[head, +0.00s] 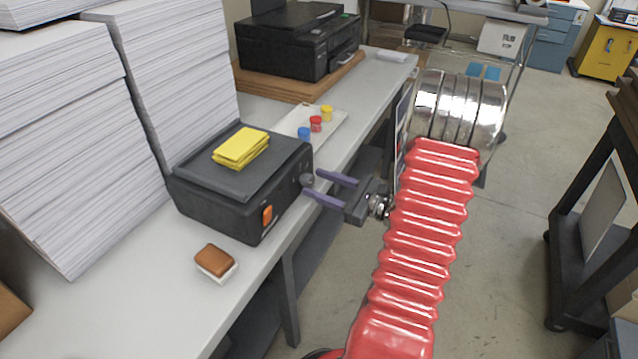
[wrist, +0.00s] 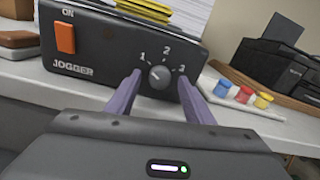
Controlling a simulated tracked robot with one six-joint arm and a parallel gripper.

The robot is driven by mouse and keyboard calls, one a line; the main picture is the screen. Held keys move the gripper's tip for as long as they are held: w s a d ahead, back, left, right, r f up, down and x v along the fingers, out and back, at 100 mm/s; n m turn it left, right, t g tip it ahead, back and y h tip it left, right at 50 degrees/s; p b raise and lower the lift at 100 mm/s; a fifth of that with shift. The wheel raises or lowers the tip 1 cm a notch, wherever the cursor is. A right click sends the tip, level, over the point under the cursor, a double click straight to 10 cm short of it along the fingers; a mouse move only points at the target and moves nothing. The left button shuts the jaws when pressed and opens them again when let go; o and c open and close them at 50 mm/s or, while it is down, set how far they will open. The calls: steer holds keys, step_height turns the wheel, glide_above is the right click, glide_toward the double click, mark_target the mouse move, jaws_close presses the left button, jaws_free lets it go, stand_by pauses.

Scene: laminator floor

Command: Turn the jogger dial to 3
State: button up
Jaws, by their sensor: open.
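The dial also shows in the head view (head: 307,180). Its pointer is too small to read surely. My gripper (head: 312,183) is open, its two purple fingers reaching toward the face, one on each side of the dial. I cannot tell if they touch it.
An orange ON switch (wrist: 65,38) is on the same face. Yellow pads (head: 240,147) lie on the jogger. Paper stacks (head: 60,130) stand left. A brown-topped block (head: 215,262) sits in front. Small coloured pots (head: 316,123) stand on a tray behind, before a black printer (head: 298,42).

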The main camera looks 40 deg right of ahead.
steer(key=shift+w+a, duration=0.15)
steer(key=shift+w, duration=0.25)
steer(key=c, duration=1)
